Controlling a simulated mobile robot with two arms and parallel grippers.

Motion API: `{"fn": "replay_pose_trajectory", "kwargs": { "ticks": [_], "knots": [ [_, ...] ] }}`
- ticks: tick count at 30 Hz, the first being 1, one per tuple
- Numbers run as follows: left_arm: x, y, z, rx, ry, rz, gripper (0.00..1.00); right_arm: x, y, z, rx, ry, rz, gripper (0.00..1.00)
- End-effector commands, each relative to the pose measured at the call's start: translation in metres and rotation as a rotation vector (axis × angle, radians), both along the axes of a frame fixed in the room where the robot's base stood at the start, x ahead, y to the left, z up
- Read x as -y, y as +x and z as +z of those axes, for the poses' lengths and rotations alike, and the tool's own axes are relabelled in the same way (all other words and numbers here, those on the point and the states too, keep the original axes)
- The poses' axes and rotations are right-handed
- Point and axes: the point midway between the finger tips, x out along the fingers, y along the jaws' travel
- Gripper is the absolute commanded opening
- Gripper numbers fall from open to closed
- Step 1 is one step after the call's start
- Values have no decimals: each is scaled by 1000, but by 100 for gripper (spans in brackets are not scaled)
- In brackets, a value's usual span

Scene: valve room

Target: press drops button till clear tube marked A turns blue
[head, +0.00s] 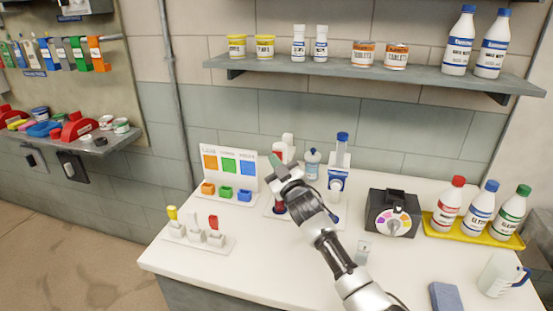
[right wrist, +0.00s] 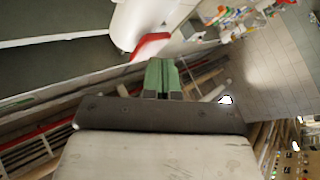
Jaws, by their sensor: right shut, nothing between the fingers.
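My right gripper (head: 276,163) has green fingertips pressed together and empty. It hangs over the back middle of the white table, in front of a stand with a red part, and hides much of it. The shut fingers also show in the right wrist view (right wrist: 162,77). A dispenser with a blue cap, a clear tube (head: 341,157) and a blue part stands to the gripper's right, partly behind my arm. I cannot read an A or a drops label on anything. Left of the gripper, orange, green and blue blocks (head: 226,192) sit before a matching panel (head: 229,166). My left gripper is not in view.
A black dial box (head: 391,212) and a yellow tray (head: 472,236) of bottles stand at the right. A small rack (head: 198,238) with yellow, white and red-topped levers is at the front left. A shelf (head: 370,76) hangs above.

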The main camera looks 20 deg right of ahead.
Motion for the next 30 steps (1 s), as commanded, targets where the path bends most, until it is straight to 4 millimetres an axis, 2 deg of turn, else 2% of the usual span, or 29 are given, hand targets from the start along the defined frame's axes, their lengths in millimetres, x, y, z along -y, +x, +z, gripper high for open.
{"fn": "replay_pose_trajectory", "kwargs": {
  "ticks": [9, 20, 30],
  "knots": [
    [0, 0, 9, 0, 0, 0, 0, -8, -13, 0, -1, 0, 0, 0],
    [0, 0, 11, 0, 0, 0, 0, -11, -16, 0, -1, 1, 1, 0],
    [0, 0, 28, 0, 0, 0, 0, -29, -43, 1, -3, 2, 1, 0]
  ]
}}
